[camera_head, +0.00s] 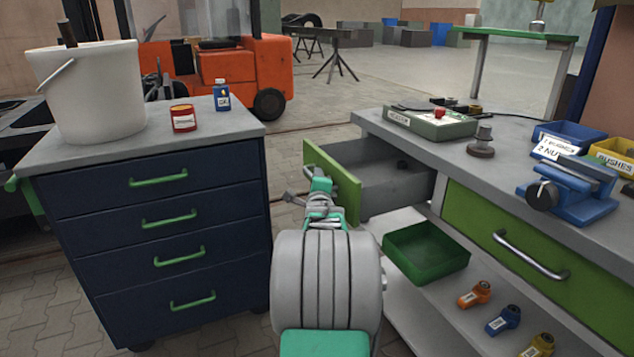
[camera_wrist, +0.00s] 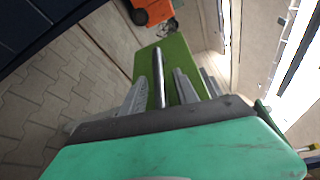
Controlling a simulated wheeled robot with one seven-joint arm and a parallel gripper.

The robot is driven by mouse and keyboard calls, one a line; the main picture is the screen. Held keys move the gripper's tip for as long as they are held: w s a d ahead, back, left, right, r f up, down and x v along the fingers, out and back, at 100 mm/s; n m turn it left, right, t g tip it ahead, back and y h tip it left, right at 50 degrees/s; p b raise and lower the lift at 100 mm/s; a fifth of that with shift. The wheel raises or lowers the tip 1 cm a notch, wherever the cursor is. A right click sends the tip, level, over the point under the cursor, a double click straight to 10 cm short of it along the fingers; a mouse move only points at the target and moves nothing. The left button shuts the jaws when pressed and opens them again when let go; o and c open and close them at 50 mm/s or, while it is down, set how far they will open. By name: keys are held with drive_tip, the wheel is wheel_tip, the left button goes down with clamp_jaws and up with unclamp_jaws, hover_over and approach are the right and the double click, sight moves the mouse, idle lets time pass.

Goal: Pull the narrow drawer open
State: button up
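The narrow drawer (camera_head: 390,176) is at the left end of the grey workbench, pulled well out, with its grey inside showing. Its green front (camera_head: 346,192) faces my arm; it also shows in the wrist view (camera_wrist: 178,52). The drawer's metal bar handle (camera_wrist: 158,68) lies between my fingers in the wrist view. My gripper (camera_head: 306,186) is at the drawer front. In the wrist view my gripper (camera_wrist: 161,82) has its fingers apart, with a gap on each side of the bar. The handle is mostly hidden in the head view.
A wide green drawer (camera_head: 530,255) is closed at the right. A green bin (camera_head: 426,262) sits on the shelf below. A dark blue cabinet (camera_head: 160,235) stands at left, with a white bucket (camera_head: 95,95) on top. Paved floor lies between cabinet and bench.

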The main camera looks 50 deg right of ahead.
drive_tip(key=p+v, duration=0.1)
drive_tip(key=v, duration=0.6)
drive_tip(key=shift+s+a+p, duration=0.25)
drive_tip(key=shift+a+p, duration=0.05)
